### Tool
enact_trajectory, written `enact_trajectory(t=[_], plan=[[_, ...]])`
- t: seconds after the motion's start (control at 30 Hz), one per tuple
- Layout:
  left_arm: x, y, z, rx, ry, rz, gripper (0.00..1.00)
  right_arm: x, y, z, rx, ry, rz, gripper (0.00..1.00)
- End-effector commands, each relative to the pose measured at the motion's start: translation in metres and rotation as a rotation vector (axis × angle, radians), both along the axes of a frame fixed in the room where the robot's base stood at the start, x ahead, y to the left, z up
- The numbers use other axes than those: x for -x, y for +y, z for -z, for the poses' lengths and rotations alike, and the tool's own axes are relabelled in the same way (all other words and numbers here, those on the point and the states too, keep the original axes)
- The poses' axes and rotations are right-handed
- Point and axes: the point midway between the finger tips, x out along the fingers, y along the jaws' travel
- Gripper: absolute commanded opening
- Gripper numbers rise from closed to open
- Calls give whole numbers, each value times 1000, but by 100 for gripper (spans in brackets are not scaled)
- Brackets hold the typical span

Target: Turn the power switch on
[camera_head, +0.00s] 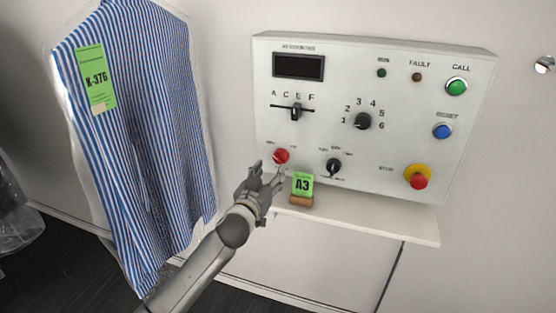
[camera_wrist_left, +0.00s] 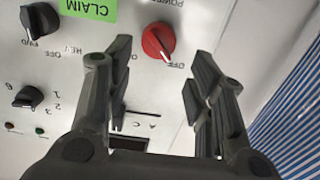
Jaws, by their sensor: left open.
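The power switch is a red rotary knob (camera_head: 281,157) at the lower left of the white control panel. In the left wrist view the knob (camera_wrist_left: 159,42) sits upside down under the "POWER" label, its pointer end turned toward "OFF". My left gripper (camera_head: 267,176) is in front of the panel's lower left, just below and left of the knob in the head view. In the left wrist view its two fingers (camera_wrist_left: 162,65) are spread, empty, with the knob beyond and between the tips. I see no contact. My right gripper is not in view.
A black selector knob (camera_head: 333,166) is right of the power switch. A bagged striped shirt (camera_head: 140,120) hangs left. A red stop button (camera_head: 418,181) sits lower right.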

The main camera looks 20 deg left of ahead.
Motion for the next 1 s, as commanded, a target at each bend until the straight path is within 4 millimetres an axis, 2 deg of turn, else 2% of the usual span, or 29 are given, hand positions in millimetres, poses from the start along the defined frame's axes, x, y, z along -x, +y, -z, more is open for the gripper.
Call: enact_trajectory(t=[0.2,0.5,0.97,1.0], plan=[[-33,-2,-1,0,1,0,50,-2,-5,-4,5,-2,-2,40],[-64,-3,0,1,1,1,50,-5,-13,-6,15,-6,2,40],[-71,-3,1,-1,1,1,50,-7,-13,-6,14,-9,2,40],[-71,-3,1,-1,1,1,46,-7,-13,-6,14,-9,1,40]])
